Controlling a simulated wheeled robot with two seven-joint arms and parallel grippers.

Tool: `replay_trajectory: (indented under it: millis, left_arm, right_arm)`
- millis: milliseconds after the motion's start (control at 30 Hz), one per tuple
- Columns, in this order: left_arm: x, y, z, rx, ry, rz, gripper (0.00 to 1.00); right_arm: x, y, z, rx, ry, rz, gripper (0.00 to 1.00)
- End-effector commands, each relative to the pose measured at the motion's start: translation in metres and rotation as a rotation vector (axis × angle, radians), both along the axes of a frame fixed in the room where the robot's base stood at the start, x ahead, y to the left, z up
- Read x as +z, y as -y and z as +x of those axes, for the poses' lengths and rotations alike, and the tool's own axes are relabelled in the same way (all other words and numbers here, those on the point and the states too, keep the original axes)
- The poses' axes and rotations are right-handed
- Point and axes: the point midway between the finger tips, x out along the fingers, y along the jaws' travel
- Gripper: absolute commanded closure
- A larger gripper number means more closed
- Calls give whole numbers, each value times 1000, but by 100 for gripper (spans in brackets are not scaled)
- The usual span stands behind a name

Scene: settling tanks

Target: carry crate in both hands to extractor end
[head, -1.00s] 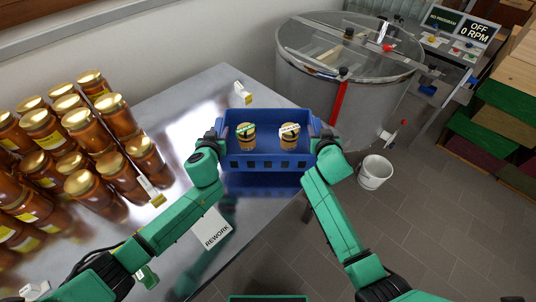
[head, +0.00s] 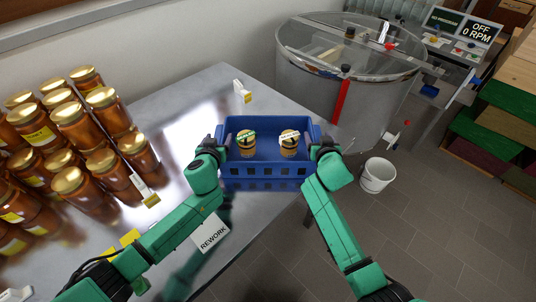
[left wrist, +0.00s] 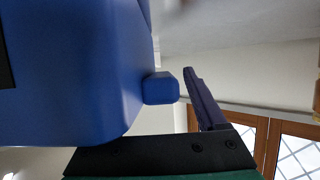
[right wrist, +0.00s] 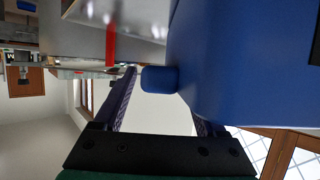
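Two small amber jars (head: 246,147) (head: 289,147) stand upright inside, apart. My left gripper (head: 214,148) is at the crate's left end and my right gripper (head: 322,150) at its right end. In the left wrist view a blue handle (left wrist: 161,88) lies beside one finger; the other is hidden. In the right wrist view the handle (right wrist: 160,79) lies between the fingers. Both appear shut on the crate. The extractor (head: 345,85) stands at the back right.
Stacked honey jars (head: 70,140) fill the left of the table (head: 165,105). A REWORK card (head: 211,233) lies near me. A white bucket (head: 377,176) stands on the floor below the extractor. Coloured boxes (head: 500,120) stand far right. Grey floor between is clear.

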Motion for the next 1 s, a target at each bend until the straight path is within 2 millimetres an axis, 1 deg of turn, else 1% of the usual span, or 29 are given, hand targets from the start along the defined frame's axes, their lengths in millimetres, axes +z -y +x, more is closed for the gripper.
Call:
replay_trajectory:
  millis: [167,267,367,500,600,700,867,967,1000]
  left_arm:
    - [1,1,-4,-2,0,-1,26]
    - [5,1,-15,-2,-1,-3,26]
    - [13,1,-36,-3,-2,-5,26]
    - [28,1,-72,-2,-2,-3,26]
    - [37,1,-93,0,-2,-2,26]
    - [43,1,-107,-1,0,0,26]
    - [47,0,-113,1,1,1,26]
    - [47,0,-112,1,1,1,26]
    - [47,0,-112,1,1,0,26]
  right_arm:
    - [0,-1,0,1,0,0,26]
    - [0,-1,0,2,0,1,26]
    - [0,-1,0,2,0,1,26]
    - [0,-1,0,1,0,2,26]
    - [0,-1,0,1,0,2,26]
    - [0,-1,0,1,0,2,26]
    - [2,-1,-6,2,1,1,26]
    - [7,-1,-20,1,0,2,26]
    - [11,-1,-29,2,1,2,26]
